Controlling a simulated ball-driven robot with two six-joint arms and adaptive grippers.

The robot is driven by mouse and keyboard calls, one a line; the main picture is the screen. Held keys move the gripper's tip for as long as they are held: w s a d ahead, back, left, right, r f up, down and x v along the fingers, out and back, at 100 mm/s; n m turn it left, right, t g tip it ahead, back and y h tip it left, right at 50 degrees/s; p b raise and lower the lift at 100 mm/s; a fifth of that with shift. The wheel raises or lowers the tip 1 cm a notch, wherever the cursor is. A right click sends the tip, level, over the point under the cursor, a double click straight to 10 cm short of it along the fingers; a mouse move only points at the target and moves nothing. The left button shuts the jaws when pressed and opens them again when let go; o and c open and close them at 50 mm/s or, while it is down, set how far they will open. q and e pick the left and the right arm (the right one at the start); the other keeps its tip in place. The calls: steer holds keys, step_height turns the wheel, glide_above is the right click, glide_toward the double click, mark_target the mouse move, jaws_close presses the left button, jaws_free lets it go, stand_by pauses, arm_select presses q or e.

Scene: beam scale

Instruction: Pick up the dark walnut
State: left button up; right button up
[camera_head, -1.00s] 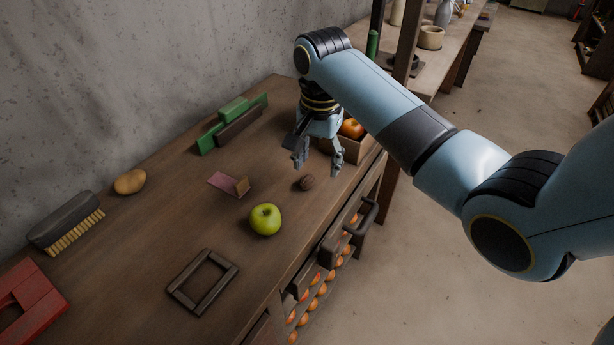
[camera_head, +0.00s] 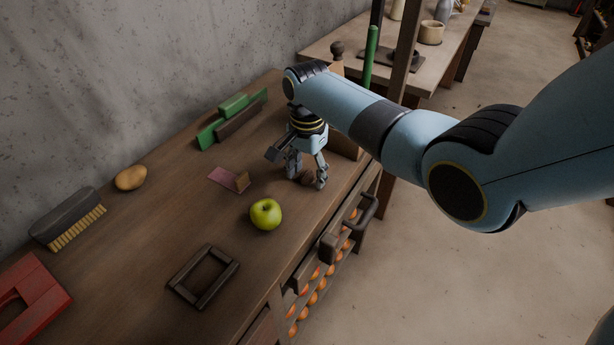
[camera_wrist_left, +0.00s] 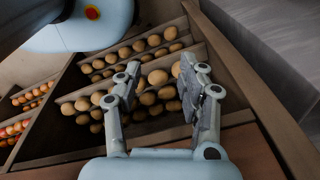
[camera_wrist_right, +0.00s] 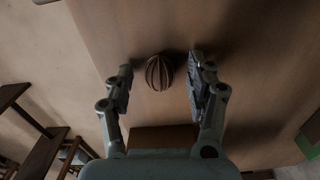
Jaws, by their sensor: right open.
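The dark walnut (camera_wrist_right: 159,73) is a small, ribbed brown ball on the wooden bench top. In the right wrist view it lies between the fingertips of my right gripper (camera_wrist_right: 160,80), with a visible gap to each finger. In the head view the right gripper (camera_head: 307,178) points down low over the bench, right of the green apple (camera_head: 266,214), and its fingers largely hide the walnut. The right gripper is open and empty. My left gripper (camera_wrist_left: 160,82) is open and empty above racks of brown roundish produce (camera_wrist_left: 158,77); it is out of the head view.
A small pink-and-brown block piece (camera_head: 230,179) lies left of the right gripper. A dark square frame (camera_head: 203,276), a brush (camera_head: 66,218), a potato-like item (camera_head: 131,178) and green blocks (camera_head: 231,119) are also on the bench. Drawer handles (camera_head: 345,232) jut from its front.

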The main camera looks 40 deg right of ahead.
steer(key=shift+f, duration=0.1)
steer(key=c, duration=0.9)
steer(key=shift+c, duration=0.2)
